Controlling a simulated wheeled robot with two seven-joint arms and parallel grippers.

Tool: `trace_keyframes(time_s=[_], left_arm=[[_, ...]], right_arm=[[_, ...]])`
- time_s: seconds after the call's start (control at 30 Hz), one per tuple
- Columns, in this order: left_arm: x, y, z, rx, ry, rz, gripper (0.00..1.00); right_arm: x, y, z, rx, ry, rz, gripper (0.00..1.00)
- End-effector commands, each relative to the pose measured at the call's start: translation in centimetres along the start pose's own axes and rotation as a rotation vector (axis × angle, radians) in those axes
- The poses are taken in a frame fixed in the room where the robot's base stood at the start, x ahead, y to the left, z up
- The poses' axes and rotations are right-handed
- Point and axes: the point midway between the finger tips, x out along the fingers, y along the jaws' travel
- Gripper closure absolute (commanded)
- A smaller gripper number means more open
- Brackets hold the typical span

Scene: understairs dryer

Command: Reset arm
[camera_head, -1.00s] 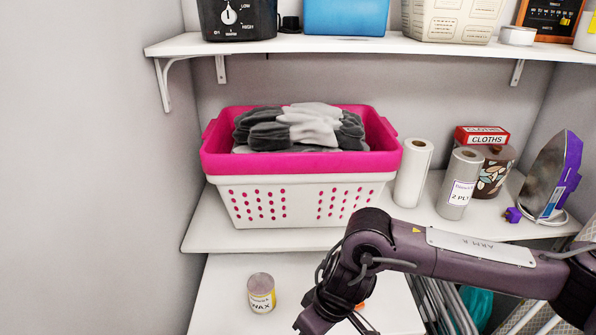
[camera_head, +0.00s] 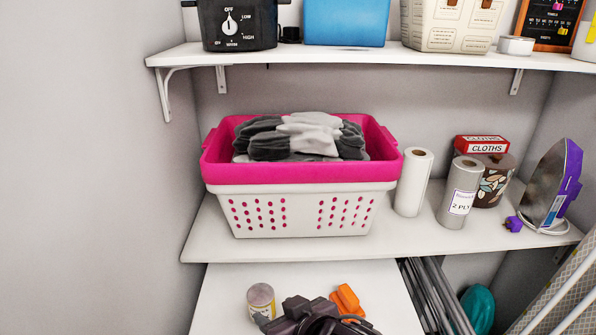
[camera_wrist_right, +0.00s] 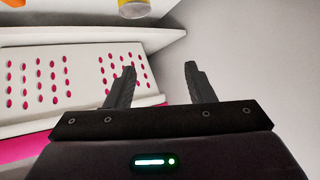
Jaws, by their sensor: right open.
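My right gripper (camera_head: 290,315) is low at the bottom edge of the head view, over the lower shelf, with its arm partly cut off by the frame. The right wrist view shows its two dark fingers (camera_wrist_right: 160,72) spread apart with nothing between them. The holed side of the white and pink laundry basket (camera_wrist_right: 50,75) shows beyond the fingers there. My left gripper is not in view.
The basket (camera_head: 290,212) with grey cloths stands on the middle shelf (camera_head: 215,235). Paper rolls (camera_head: 413,180) and an iron (camera_head: 548,190) are to its right. A wax tin (camera_head: 261,299) and an orange object (camera_head: 346,299) are on the lower shelf, close to my right gripper.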

Motion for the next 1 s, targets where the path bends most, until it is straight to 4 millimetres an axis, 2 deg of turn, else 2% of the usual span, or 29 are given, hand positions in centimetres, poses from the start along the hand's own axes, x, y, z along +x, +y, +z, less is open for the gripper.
trace_keyframes(time_s=[0.1, 0.2, 0.3, 0.5, 0.67, 0.7, 0.87, 1.0], left_arm=[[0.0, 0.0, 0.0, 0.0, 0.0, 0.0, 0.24], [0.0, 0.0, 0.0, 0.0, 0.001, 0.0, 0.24], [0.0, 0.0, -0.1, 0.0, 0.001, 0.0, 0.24], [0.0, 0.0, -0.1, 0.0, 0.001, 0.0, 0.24], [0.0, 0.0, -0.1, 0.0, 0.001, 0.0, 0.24], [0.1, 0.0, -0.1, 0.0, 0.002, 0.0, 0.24], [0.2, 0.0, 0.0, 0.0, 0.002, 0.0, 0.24], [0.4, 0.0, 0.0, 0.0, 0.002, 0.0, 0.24]], right_arm=[[-1.7, 4.7, 4.4, 0.087, -0.124, 0.127, 0.51], [-3.8, 8.0, 8.6, 0.14, -0.249, 0.214, 0.51], [-5.9, 10.2, 12.4, 0.18, -0.365, 0.27, 0.51], [-9.9, 12.4, 18.4, 0.239, -0.552, 0.329, 0.51], [-13.2, 13.2, 22.3, 0.28, -0.684, 0.351, 0.51], [-11.7, 13.5, 23.1, 0.274, -0.68, 0.347, 0.51], [-8.2, 14.3, 26.5, 0.274, -0.692, 0.342, 0.51], [-5.0, 14.8, 30.5, 0.277, -0.711, 0.336, 0.51]])
